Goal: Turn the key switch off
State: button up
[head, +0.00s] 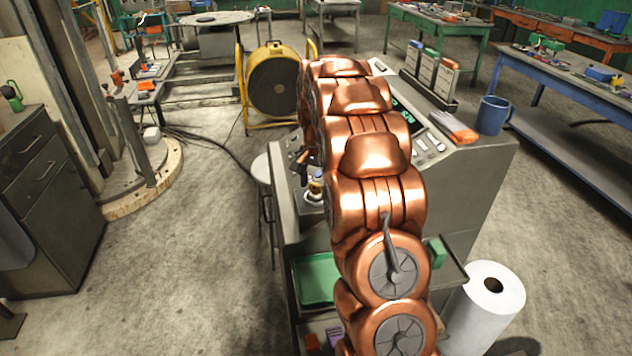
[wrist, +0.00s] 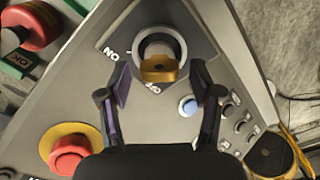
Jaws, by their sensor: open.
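The key switch (wrist: 158,40) has a pale round collar on a grey sloping panel in the wrist view. A brass key (wrist: 159,71) sits in it, its broad head lying across the picture. An "ON" label is left of the collar, and an "OFF" label lies just below the key, partly hidden. My gripper (wrist: 160,78) is open, with one dark finger on each side of the key and a visible gap at both sides. I cannot tell its height above the panel. In the head view my copper arm hides the switch.
A red mushroom button (wrist: 70,157) on a yellow ring is at lower left of the panel. A blue button (wrist: 188,106) is close to the right finger, with several dark knobs beyond. Another red knob (wrist: 35,25) is at upper left. A blue mug (head: 493,115) stands on the console.

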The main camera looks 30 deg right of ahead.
jog(key=shift+f, duration=0.2)
jog(key=c, duration=1.1)
